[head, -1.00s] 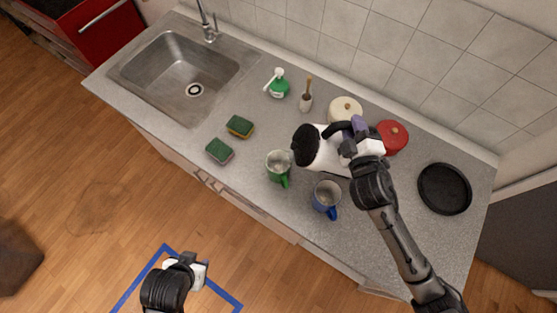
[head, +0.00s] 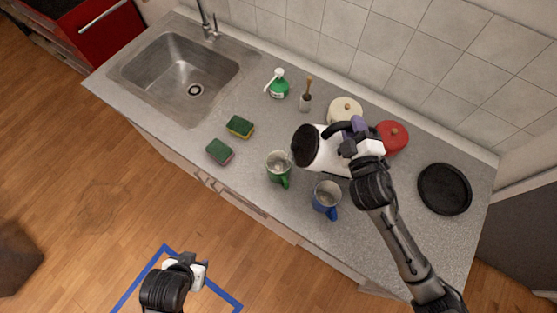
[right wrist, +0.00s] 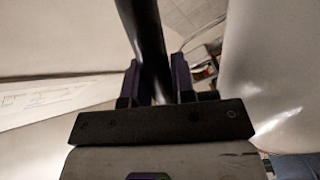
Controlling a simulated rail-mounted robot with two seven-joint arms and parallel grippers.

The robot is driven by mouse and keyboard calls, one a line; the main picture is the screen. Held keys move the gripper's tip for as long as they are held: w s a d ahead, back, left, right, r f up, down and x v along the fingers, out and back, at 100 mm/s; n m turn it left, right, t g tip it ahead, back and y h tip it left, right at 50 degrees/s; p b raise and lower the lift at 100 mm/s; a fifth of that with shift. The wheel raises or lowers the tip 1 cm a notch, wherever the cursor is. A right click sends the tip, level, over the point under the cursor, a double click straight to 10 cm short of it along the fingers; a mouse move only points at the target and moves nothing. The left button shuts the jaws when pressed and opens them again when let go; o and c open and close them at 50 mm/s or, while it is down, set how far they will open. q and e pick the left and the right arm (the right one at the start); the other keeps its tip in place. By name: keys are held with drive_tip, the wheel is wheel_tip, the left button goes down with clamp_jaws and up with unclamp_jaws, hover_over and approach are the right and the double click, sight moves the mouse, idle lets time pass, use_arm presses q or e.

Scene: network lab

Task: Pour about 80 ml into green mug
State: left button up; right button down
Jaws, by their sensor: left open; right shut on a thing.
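A white kettle (head: 328,157) with a black lid (head: 305,146) and black handle is tilted over the counter, its lid end facing left. My right gripper (head: 352,138) is shut on its handle, which also shows between the fingers in the right wrist view (right wrist: 148,45). The green mug (head: 279,168) stands upright on the counter just left of and below the kettle's lid end. Whether liquid is flowing or how full the mug is, I cannot tell. My left gripper (head: 197,268) is open and empty, over the floor in front of the counter.
A blue mug (head: 326,198) stands right of the green mug. Two sponges (head: 240,127), a green soap bottle (head: 279,86), a brush holder (head: 306,103), a cream pot (head: 346,109), a red pot (head: 393,136) and a black plate (head: 444,189) are on the counter. The sink (head: 180,78) is left.

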drive_tip(key=shift+r, duration=0.15)
idle(0.5)
drive_tip(key=shift+d, duration=0.1)
drive_tip(key=shift+d+f+m, duration=0.25)
drive_tip(key=shift+d+m, duration=0.15)
drive_tip(key=shift+d, duration=0.05)
drive_tip(key=d+m+p, duration=0.1)
drive_tip(key=d+m, duration=0.2)
drive_tip(key=shift+w+r+p, duration=0.2)
drive_tip(key=shift+r+p, duration=0.15)
drive_tip(key=d+f+m, duration=0.1)
drive_tip(key=d+f+m+b, duration=0.1)
drive_tip(key=d+f, duration=0.1)
drive_tip(key=d+f+m, duration=0.1)
drive_tip(key=shift+w+d+f+m+b, duration=0.3)
drive_tip(key=shift+f+m+b, duration=0.05)
drive_tip(key=shift+f+m, duration=0.05)
drive_tip(key=shift+w+d+r+m+p, duration=0.1)
drive_tip(key=shift+d+r+m+p, duration=0.65)
drive_tip(key=shift+m+p, duration=0.45)
drive_tip(key=shift+w+d+r+m+p, duration=0.1)
drive_tip(key=shift+d+r+m+p, duration=0.75)
drive_tip(key=shift+p, duration=0.5)
drive_tip(key=shift+a+f, duration=0.15)
